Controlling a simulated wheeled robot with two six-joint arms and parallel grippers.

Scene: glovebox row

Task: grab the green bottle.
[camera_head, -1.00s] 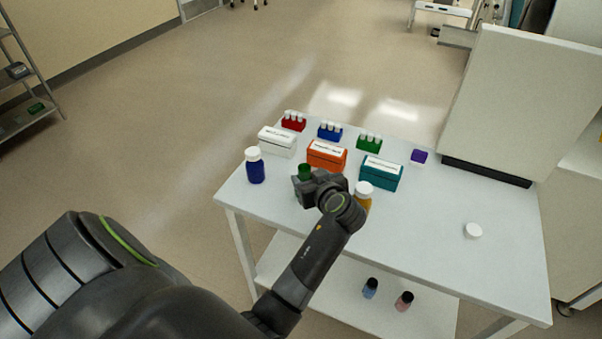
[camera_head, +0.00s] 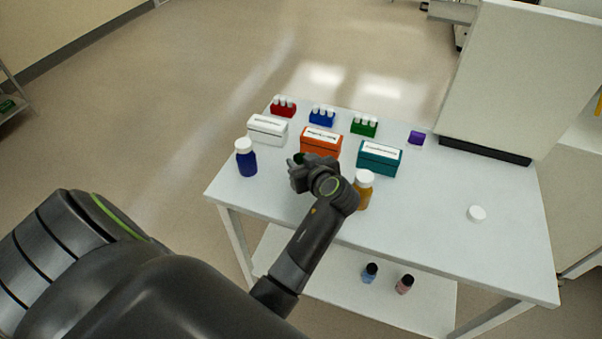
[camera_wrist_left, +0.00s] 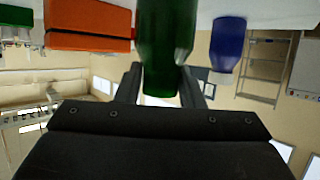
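The green bottle (camera_wrist_left: 165,40) stands on the table and fills the upper middle of the left wrist view, which is upside down. In the head view only a little of its dark green top (camera_head: 299,157) shows behind my left gripper (camera_head: 295,161). My left gripper is at the bottle, with one finger on each side in the wrist view (camera_wrist_left: 161,85). The fingers are apart, and I see no clear squeeze on the bottle. Its lower part is hidden by my wrist in the head view. My right gripper is not in view.
An amber bottle (camera_head: 363,193) stands close right of my wrist, a blue bottle (camera_head: 246,160) to the left. Orange (camera_head: 321,143), white (camera_head: 267,130) and teal (camera_head: 379,158) boxes stand behind.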

